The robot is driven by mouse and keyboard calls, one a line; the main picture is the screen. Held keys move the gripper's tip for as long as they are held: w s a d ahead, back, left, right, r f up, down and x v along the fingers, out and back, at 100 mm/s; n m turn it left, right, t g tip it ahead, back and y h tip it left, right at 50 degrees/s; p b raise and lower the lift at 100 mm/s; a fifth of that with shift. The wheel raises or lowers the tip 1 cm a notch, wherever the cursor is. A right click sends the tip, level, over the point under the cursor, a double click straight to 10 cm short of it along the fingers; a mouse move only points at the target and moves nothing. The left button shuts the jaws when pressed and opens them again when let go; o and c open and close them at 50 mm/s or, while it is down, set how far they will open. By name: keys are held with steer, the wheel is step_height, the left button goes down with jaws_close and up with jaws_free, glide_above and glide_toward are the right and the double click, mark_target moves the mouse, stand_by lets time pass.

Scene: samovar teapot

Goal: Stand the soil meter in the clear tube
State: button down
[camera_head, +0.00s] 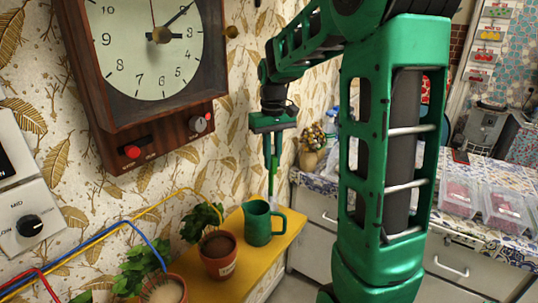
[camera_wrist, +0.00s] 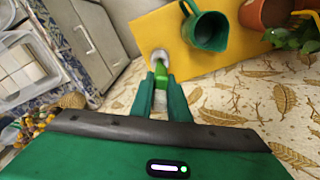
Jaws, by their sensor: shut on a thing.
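My gripper (camera_head: 269,152) points down above the far end of the yellow shelf (camera_head: 289,237) and is shut on the soil meter. The soil meter's bright green head (camera_wrist: 161,77) sits between the fingertips in the wrist view. In the head view, the green head (camera_head: 273,165) shows below the fingers, with a thin grey line beneath it. A pale round shape, seemingly the clear tube (camera_wrist: 162,57), lies just beyond the head in the wrist view, near the shelf's edge. I cannot tell whether the probe is inside the tube.
A green jug (camera_head: 259,223) stands on the shelf close to the tube. A potted plant (camera_head: 218,258) is beside it, with blue and yellow cables nearby. The patterned wall borders the shelf; white drawers (camera_head: 318,208) stand on the other side.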

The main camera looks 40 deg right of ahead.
steer(key=shift+f, duration=0.2)
steer(key=c, duration=1.6)
jaws_free()
step_height(320, 180, up, 11)
steer(key=shift+f, duration=0.15)
steer(key=s+a+f+m, duration=0.1)
steer(key=s+f, duration=0.3)
steer(key=s, duration=0.5)
steer(key=s+a+f+m, duration=0.1)
steer(key=s+f+m, duration=0.1)
steer(key=s+f, duration=0.3)
steer(key=s+a+f+m, duration=0.1)
steer(key=s+f, duration=0.4)
steer(key=s, duration=0.9)
